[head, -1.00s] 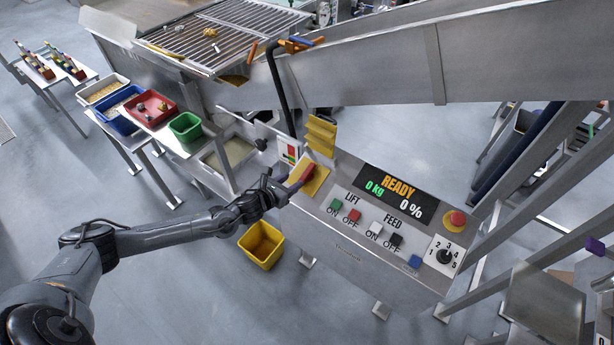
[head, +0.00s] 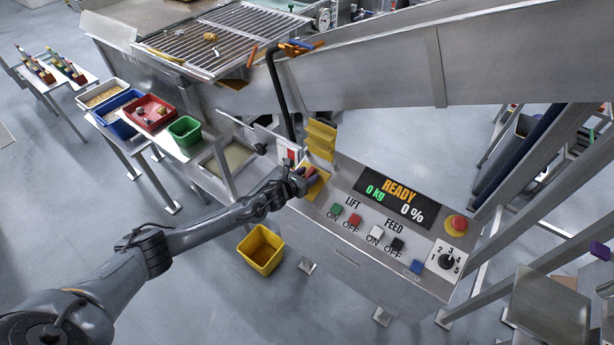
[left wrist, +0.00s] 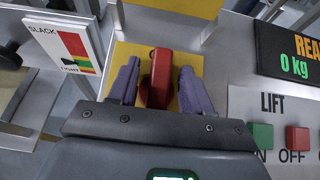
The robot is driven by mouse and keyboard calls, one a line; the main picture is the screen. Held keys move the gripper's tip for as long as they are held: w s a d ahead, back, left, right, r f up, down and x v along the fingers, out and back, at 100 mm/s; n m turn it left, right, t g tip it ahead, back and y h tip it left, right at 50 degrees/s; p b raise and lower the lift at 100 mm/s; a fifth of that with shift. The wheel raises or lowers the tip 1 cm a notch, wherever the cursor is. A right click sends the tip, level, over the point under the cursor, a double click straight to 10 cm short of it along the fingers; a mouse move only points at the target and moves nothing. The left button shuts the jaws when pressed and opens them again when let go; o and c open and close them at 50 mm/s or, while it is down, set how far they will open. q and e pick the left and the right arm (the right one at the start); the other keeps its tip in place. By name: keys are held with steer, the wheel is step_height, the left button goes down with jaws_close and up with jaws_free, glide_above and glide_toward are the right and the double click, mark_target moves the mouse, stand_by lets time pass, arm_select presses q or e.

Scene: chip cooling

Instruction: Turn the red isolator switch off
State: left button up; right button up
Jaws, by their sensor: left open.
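The red isolator switch (left wrist: 160,72) is a red handle on a yellow plate (left wrist: 197,62) at the left end of the control panel. In the left wrist view it stands between the two fingers of my left gripper (left wrist: 158,85), which is open around it, with a gap visible at each side. In the head view my left gripper (head: 298,180) reaches over the yellow plate and covers most of the switch, leaving a bit of red (head: 310,171) showing. My right gripper is not in view.
The panel carries a READY display (head: 398,190), LIFT and FEED buttons, a red emergency knob (head: 456,222) and a numbered dial (head: 446,261). A yellow holder (head: 321,140) stands behind the switch. A slack/tight gauge (left wrist: 67,45) is close on the left. A yellow bin (head: 261,249) stands below.

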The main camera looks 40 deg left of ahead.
arm_select(q)
jaws_close()
